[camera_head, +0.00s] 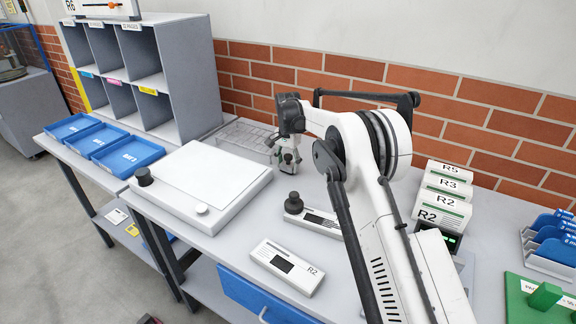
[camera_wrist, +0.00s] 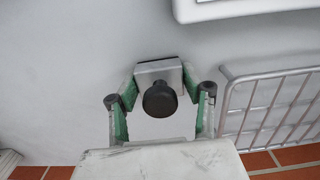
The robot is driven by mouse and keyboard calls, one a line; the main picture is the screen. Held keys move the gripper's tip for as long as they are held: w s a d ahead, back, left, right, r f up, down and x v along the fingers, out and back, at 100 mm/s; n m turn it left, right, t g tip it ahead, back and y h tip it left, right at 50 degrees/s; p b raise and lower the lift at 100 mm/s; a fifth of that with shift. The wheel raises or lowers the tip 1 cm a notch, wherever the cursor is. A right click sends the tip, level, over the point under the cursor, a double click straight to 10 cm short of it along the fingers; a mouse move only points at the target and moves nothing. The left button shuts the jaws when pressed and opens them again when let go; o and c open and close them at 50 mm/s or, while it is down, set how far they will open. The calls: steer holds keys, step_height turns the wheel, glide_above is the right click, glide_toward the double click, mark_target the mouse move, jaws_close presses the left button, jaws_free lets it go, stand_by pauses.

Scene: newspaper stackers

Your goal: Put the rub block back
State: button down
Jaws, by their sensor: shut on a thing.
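The rub block (camera_wrist: 158,70), a grey block with a round black knob on top, is between the fingers of my gripper (camera_wrist: 160,112) in the wrist view. The green-padded fingers are closed on it, one on each side. In the head view my gripper (camera_head: 287,160) is at the back of the table, just right of the wire rack, with the block mostly hidden there. I cannot tell whether the block touches the table.
A wire rack (camera_head: 243,134) stands to the left. A large white plate unit (camera_head: 205,178) is at front left. A black-knobbed piece (camera_head: 293,203) and an R2 device (camera_head: 287,267) lie nearer. Labelled blocks (camera_head: 443,197) stand at right. The brick wall is close behind.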

steer(key=shift+f, duration=0.2)
steer(key=shift+f, duration=0.2)
steer(key=c, duration=1)
jaws_free()
steer(key=shift+o, duration=0.2)
steer(key=shift+r, duration=0.15)
